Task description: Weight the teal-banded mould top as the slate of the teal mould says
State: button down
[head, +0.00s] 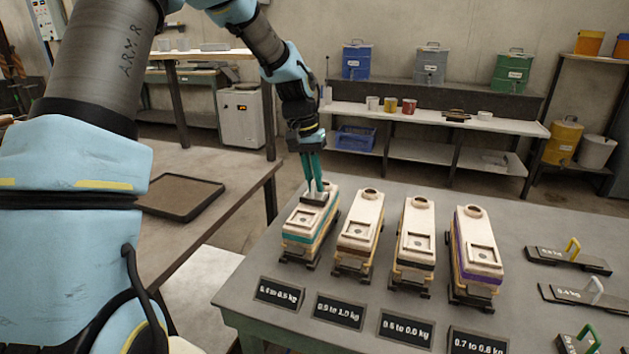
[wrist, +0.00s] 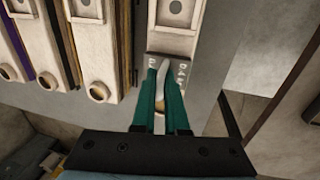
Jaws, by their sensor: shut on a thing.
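The teal-banded mould (head: 309,232) stands at the left end of the row, and its pale top carries a recessed square. Its slate (head: 279,293) seems to read 0.4 to 0.5 kg. My gripper (head: 314,186), with teal fingers, is over the far part of this mould. It is shut on the pale handle of a dark weight (head: 314,198). In the wrist view the fingers (wrist: 163,80) close around the white handle of the weight (wrist: 155,60), whose marking is partly hidden. The weight is at the mould top; I cannot tell whether it rests there.
Brown (head: 356,235), black (head: 414,236) and purple-banded (head: 476,246) moulds stand to the right, with slates before them. Weights with yellow (head: 568,260), white (head: 585,297) and green (head: 575,342) handles lie at the right. A brown tray (head: 180,197) lies on the left table.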

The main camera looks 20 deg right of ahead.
jog(key=shift+f, duration=0.15)
jog(key=c, duration=0.9)
grip_release()
jog(key=shift+o, duration=0.2)
